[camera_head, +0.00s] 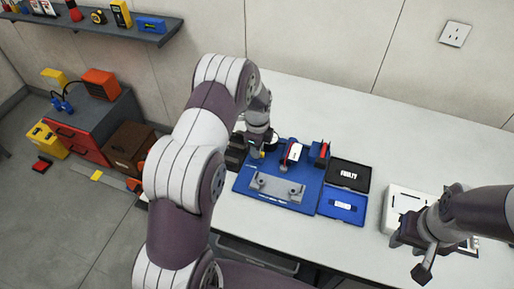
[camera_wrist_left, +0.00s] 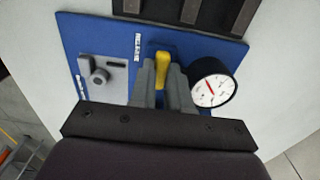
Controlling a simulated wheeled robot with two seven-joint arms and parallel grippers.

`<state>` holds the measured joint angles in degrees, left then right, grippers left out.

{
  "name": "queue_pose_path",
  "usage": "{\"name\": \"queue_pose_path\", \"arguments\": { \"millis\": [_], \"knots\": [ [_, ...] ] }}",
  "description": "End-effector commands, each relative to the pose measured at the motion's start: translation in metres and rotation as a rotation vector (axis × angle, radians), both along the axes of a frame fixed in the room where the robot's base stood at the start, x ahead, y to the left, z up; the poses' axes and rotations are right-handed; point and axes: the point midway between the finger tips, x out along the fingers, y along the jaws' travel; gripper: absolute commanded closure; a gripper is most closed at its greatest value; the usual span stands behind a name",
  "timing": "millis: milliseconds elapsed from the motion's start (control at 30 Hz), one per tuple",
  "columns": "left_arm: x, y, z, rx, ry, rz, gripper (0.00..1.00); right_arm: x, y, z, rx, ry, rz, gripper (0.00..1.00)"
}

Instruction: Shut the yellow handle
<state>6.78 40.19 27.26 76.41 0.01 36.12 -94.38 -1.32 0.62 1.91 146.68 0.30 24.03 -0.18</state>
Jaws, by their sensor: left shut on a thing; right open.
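The yellow handle (camera_wrist_left: 162,68) shows in the left wrist view between the two grey fingers of my left gripper (camera_wrist_left: 161,80). The fingers are shut on it. In the head view my left gripper (camera_head: 262,146) is over the left back part of the blue fixture board (camera_head: 245,183), and the handle is mostly hidden there by the gripper. My right gripper (camera_head: 424,252) is open and empty at the right, near a white device, away from the board.
A round gauge (camera_wrist_left: 213,88) is right beside the fingers in the left wrist view. A grey bracket (camera_head: 277,188) sits on the board's front. A black tray (camera_head: 348,174) and a blue tray (camera_head: 343,206) lie to its right. A white device (camera_head: 405,203) stands near my right gripper.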

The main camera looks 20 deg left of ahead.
Motion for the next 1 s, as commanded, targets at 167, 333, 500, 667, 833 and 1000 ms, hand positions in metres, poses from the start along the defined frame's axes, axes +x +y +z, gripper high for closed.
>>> {"name": "queue_pose_path", "arguments": {
  "millis": [167,333,500,667,833,1000],
  "knots": [
    [0.000,0.000,0.000,0.000,0.000,-0.002,0.80,0.000,0.000,0.000,0.000,0.000,0.000,0.57],
    [0.000,0.000,0.000,0.000,0.000,-0.001,0.57,0.000,0.000,0.000,0.000,0.000,0.000,0.57],
    [0.000,0.000,0.000,0.000,0.000,-0.001,0.57,0.000,0.000,0.000,0.000,0.000,0.000,0.57],
    [0.001,0.000,0.018,0.000,-0.004,-0.001,0.57,0.000,0.000,-0.006,0.000,0.000,0.000,0.57],
    [0.002,0.000,0.064,0.001,-0.006,-0.001,0.57,0.000,0.000,-0.017,0.000,0.000,0.000,0.57],
    [0.001,-0.001,0.105,0.001,-0.003,-0.001,0.57,0.000,0.000,-0.023,0.000,0.000,0.000,0.57]
  ]
}}
